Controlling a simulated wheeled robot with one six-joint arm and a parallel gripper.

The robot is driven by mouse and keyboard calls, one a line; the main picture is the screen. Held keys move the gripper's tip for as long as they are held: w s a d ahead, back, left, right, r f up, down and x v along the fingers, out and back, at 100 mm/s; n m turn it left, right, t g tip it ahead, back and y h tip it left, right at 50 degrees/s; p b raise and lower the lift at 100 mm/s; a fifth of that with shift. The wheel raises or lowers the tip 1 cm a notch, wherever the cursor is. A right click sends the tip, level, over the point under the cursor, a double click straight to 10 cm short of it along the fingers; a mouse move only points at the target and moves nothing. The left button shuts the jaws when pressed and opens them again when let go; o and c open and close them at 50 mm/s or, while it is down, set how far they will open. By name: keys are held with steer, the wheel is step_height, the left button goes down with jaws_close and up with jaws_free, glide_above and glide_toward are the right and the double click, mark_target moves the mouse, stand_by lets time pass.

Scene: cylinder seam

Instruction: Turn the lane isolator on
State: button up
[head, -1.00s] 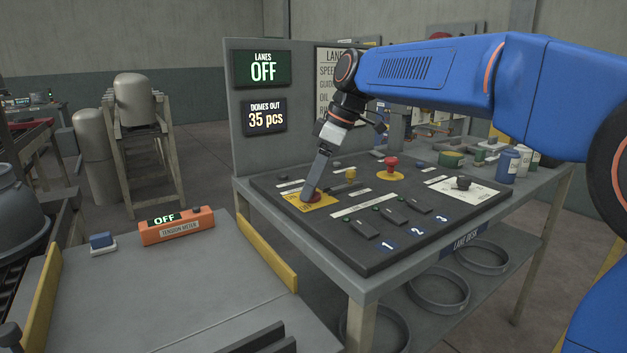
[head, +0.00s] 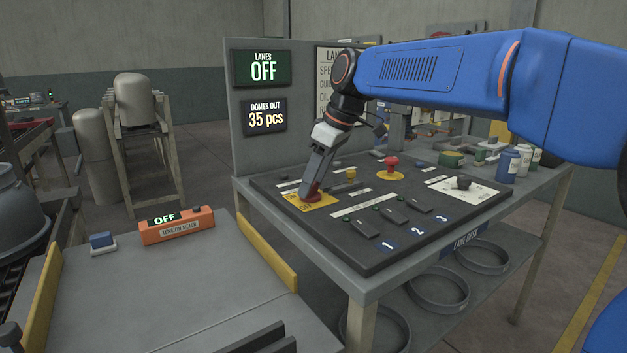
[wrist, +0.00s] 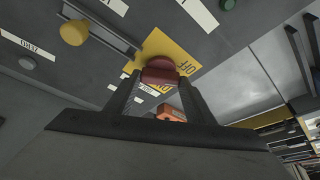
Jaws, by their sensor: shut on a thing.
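The lane isolator is a red rotary knob (wrist: 160,72) on a yellow plate (wrist: 165,45) with "OFF" lettering, at the left end of the desk panel. In the head view the yellow plate (head: 325,204) shows around my gripper's tip. My gripper (head: 311,192) reaches down onto the knob. In the wrist view my gripper (wrist: 158,90) has a finger on each side of the red knob and is shut on it. The knob's pointing direction is partly hidden by the fingers. The lanes display (head: 263,68) reads OFF.
On the panel, a yellow knob (head: 350,175) on a slider is close to the isolator, with a red mushroom button (head: 391,164) further right. Several dark switches sit at the front. An upright board stands behind the panel. An orange tension meter (head: 177,226) is on the table at left.

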steer(key=m+t, duration=0.1)
steer(key=m, duration=0.2)
steer(key=shift+s+a+m+h, duration=0.1)
steer(key=shift+s+m+h, duration=0.05)
steer(key=shift+m+h, duration=0.2)
steer(key=m+t+h, duration=0.1)
steer(key=m, duration=0.2)
steer(key=shift+a+m, duration=0.1)
steer(key=shift+m, duration=0.15)
steer(key=m+h, duration=0.1)
steer(key=m, duration=0.2)
steer(key=shift+a+m+t+h, duration=0.1)
steer(key=shift+m+t+h, duration=0.2)
steer(key=shift+h, duration=0.05)
steer(key=shift+a+m+h, duration=0.1)
steer(key=shift+m+h, duration=0.7)
steer(key=shift+m, duration=1.4)
steer(key=o, duration=1.1)
steer(key=shift+c, duration=0.2)
steer(key=v, duration=1.7)
steer(key=shift+r, duration=0.25)
